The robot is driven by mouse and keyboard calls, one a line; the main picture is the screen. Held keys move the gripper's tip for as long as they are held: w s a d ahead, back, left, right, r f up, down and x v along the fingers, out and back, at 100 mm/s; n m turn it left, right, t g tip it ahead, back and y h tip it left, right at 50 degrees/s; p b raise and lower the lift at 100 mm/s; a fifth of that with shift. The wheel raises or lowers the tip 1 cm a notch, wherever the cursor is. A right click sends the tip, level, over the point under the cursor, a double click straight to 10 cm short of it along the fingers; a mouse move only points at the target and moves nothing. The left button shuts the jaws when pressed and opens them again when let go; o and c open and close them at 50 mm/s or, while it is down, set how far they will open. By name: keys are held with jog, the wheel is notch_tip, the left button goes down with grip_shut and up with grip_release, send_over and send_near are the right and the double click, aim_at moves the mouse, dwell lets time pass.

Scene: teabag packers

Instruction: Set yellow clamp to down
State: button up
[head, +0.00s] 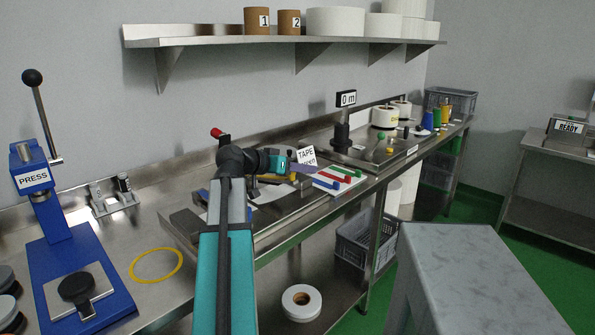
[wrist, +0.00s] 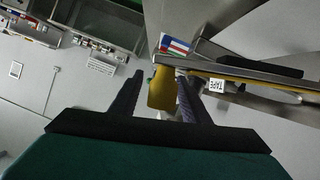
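In the wrist view a yellow piece (wrist: 162,90), which looks like the clamp, stands out between the two dark fingers of my gripper (wrist: 161,82). The fingers are apart, with a gap on the left of the yellow piece. The right finger lies close beside it or overlaps it; I cannot tell if they touch. In the head view my gripper (head: 298,168) is small and over the bench's middle station, near the TAPE sign (head: 307,156). A bit of yellow (head: 271,178) shows just below my wrist there. Whether the clamp is up or down is not clear.
A board with green, red and blue strips (head: 338,180) lies right of my gripper. A blue press (head: 72,265) and a yellow ring (head: 156,264) are on the left bench (head: 205,295). A shelf (head: 210,39) runs above. A grey surface (head: 465,275) stands at front right.

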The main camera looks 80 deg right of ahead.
jog(key=shift+w, duration=0.2)
jog(key=shift+a, duration=0.1)
jog(key=v, duration=1.3)
jog(key=shift+w+a, duration=0.2)
jog(key=shift+w, duration=0.1)
jog(key=shift+r, duration=0.1)
